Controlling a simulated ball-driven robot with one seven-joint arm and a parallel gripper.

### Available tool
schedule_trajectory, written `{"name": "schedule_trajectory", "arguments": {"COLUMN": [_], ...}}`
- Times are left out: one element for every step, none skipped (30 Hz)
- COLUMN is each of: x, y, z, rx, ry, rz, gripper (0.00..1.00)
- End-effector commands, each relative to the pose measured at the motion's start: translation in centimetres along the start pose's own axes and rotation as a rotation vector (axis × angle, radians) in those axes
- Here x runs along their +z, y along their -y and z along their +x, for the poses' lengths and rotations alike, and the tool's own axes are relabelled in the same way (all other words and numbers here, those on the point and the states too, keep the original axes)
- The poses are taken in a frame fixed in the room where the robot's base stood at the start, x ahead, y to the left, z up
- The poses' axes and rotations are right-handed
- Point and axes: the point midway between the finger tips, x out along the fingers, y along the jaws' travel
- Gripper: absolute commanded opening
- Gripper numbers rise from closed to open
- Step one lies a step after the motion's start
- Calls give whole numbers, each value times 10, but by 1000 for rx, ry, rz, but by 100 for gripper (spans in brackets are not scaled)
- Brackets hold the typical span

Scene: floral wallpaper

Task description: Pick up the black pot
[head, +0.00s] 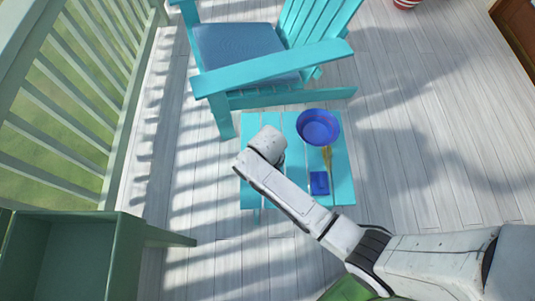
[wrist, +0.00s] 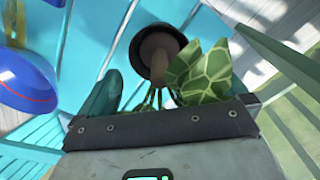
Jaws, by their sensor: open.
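The black pot (wrist: 158,31) is at the top centre of the wrist view, on the turquoise slatted table (head: 335,185). A brown stem and thin green stalks rise from it towards my camera, with large patterned green leaves (wrist: 200,72) at right and a darker leaf at left. My gripper (wrist: 160,122) is open above the plant, its plate close to the leaves. Its fingertips are not clearly shown among the foliage. In the head view the end of my arm covers the left of the table, and the pot cannot be made out there.
A blue bowl (head: 318,128) stands on the table at back right, also at left in the wrist view (wrist: 22,82). A yellow-handled brush (head: 327,160) and a small blue object (head: 319,183) lie below it. A turquoise chair (head: 270,75) stands behind; a green railing (head: 75,90) runs left.

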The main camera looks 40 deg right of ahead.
Motion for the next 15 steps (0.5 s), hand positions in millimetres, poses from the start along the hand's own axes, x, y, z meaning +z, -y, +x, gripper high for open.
{"name": "schedule_trajectory", "arguments": {"x": [0, 0, -1, -2, -2, -3, -4, -4, -5, -4, -5, -5, -5, -5, -5], "y": [0, 0, 0, 0, -1, -1, -2, -2, -2, -2, -2, -2, -2, -2, -2], "z": [3, 5, 8, 12, 16, 22, 26, 31, 36, 40, 44, 47, 49, 51, 52], "rx": [0, 0, 0, 0, 0, 0, 0, 0, 0, 0, 0, 0, 0, 0, 0], "ry": [1, 1, 1, 2, 1, 2, 1, 2, 2, 2, 2, 1, 0, 0, 0], "rz": [0, 0, 0, 0, -1, 0, 0, 0, 0, 0, -1, -1, -1, -1, -1], "gripper": [100, 100, 100, 100, 100, 100, 100, 100, 100, 100, 100, 100, 100, 100, 100]}}
